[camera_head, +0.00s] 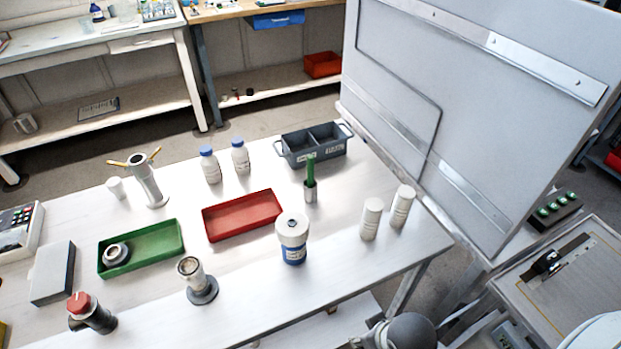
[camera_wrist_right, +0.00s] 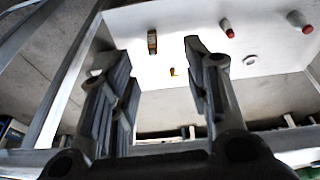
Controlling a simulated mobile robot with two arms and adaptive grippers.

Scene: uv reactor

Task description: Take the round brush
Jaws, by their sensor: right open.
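A green upright stick (camera_head: 310,170) stands in a small metal cup (camera_head: 311,191) on the white table, in front of the grey caddy; it looks like the round brush, its lower part hidden in the cup. My right gripper (camera_wrist_right: 148,55) shows in the right wrist view with its fingers spread wide and nothing between them. A pale surface with small items lies beyond the fingers; I cannot make out the brush there. In the head view only rounded parts of my arm show at the bottom right. My left gripper is in neither view.
Near the cup stand a red tray (camera_head: 243,214), a white jar with a blue base (camera_head: 293,240), two white containers (camera_head: 371,219) and the grey caddy (camera_head: 313,143). A large grey panel (camera_head: 480,90) rises behind the table's right end. The table's front right is clear.

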